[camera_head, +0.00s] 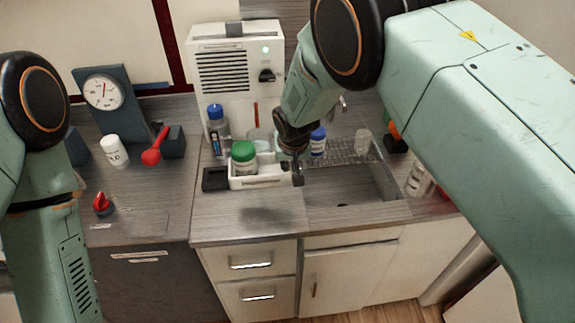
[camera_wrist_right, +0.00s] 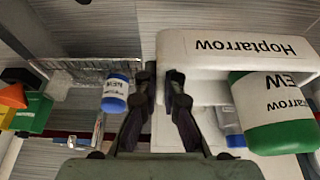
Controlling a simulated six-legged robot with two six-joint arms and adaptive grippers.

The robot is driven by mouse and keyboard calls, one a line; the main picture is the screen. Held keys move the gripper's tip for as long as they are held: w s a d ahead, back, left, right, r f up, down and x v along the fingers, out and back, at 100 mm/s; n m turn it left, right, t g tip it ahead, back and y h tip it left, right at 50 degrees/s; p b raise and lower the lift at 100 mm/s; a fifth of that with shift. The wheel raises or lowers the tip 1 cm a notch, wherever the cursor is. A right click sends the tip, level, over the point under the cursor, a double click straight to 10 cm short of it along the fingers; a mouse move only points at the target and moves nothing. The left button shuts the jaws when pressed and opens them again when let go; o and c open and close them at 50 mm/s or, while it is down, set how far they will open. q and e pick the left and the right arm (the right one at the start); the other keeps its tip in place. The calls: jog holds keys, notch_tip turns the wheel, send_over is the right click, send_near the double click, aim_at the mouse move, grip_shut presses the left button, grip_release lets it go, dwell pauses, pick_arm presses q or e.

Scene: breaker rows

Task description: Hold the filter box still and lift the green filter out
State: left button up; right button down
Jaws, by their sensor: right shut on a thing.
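A white box (camera_head: 258,182) with dark lettering stands on the counter left of the sink. In the right wrist view its lettered side (camera_wrist_right: 235,48) reads "Hoptarrow" upside down. A white jar with a green lid (camera_head: 243,152) stands in the box; it also shows in the right wrist view (camera_wrist_right: 275,110). It is the only green piece I see at the box. My right gripper (camera_head: 297,178) is at the box's right end, its fingers (camera_wrist_right: 161,76) shut on the end wall. My left arm is at the left edge; its gripper is out of view.
Behind stands a white machine (camera_head: 236,75). A blue-capped bottle (camera_head: 217,130) is behind the box and a blue-lidded jar (camera_head: 318,142) is on the rack. A black tray (camera_head: 215,179) sits left of the box. The sink (camera_head: 350,185) is right; the front counter (camera_head: 240,220) is clear.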

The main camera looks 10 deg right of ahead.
jog(key=shift+w+d+f, duration=0.1)
jog(key=shift+w, duration=0.05)
jog(key=shift+f, duration=0.15)
jog(key=shift+f+b, duration=0.95)
jog(key=shift+b, duration=0.1)
jog(key=shift+s+f+b, duration=0.25)
jog(key=shift+f+b, duration=1.3)
jog(key=shift+f, duration=0.15)
jog(key=shift+s+f+b, duration=0.2)
jog(key=shift+f+b, duration=1.3)
jog(key=shift+f, duration=0.35)
jog(key=shift+s+f+b, duration=0.15)
jog(key=shift+f+b, duration=0.15)
jog(key=shift+b, duration=0.1)
